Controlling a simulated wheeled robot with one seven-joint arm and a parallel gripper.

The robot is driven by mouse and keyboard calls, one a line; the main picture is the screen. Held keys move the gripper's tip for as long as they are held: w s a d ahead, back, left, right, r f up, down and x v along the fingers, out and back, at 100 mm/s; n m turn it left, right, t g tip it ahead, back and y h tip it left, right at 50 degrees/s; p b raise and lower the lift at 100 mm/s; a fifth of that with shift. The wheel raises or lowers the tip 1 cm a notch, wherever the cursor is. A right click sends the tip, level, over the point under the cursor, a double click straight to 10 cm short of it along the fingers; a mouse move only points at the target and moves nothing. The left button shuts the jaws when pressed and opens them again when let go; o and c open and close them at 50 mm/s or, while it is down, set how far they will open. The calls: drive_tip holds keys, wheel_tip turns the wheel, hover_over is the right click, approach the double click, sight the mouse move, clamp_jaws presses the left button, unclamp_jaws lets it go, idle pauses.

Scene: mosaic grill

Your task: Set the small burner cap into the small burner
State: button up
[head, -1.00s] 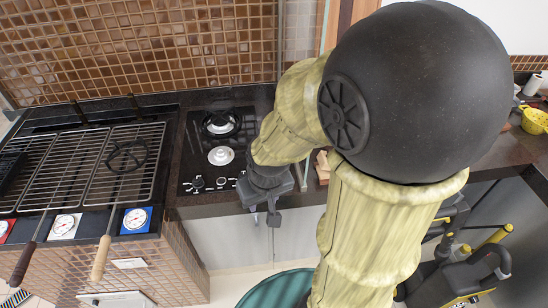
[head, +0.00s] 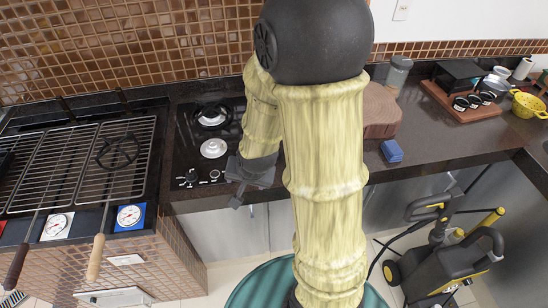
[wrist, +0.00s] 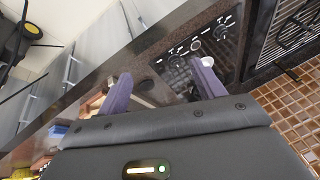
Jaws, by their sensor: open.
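The front burner (head: 214,148) on the black glass cooktop (head: 183,150) is a pale disc with no grate over it, apparently the small burner. A pale round part beside a fingertip in the wrist view (wrist: 207,61) looks like part of a burner. A dark round spot on the counter between the fingers (wrist: 147,86) may be the small burner cap; I cannot tell for sure. My gripper (head: 237,199) is at the counter's front edge, right of the cooktop knobs. In the wrist view my gripper (wrist: 160,70) has its purple fingers apart, with nothing held.
The rear burner (head: 212,115) has a black ring grate. Another black grate (head: 118,150) lies on the grill at left. A wooden block (head: 382,112), a blue sponge-like block (head: 392,151) and a cup tray (head: 462,103) stand right on the counter. My arm hides the counter's middle.

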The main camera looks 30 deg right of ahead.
drive_tip(key=w+d+f+m+t, duration=0.35)
drive_tip(key=w+f+m, duration=0.5)
drive_tip(key=m, duration=0.75)
drive_tip(key=s+d+f+m+t+h, duration=0.1)
drive_tip(key=s+d+f+m+h, duration=0.1)
drive_tip(key=m, duration=0.7)
drive_tip(key=s+d+f+m+t+h, duration=0.2)
drive_tip(key=d+f+m+h, duration=0.1)
drive_tip(key=m, duration=0.7)
drive_tip(key=shift+d+h, duration=0.35)
drive_tip(key=shift+h, duration=0.55)
drive_tip(key=shift+t, duration=0.25)
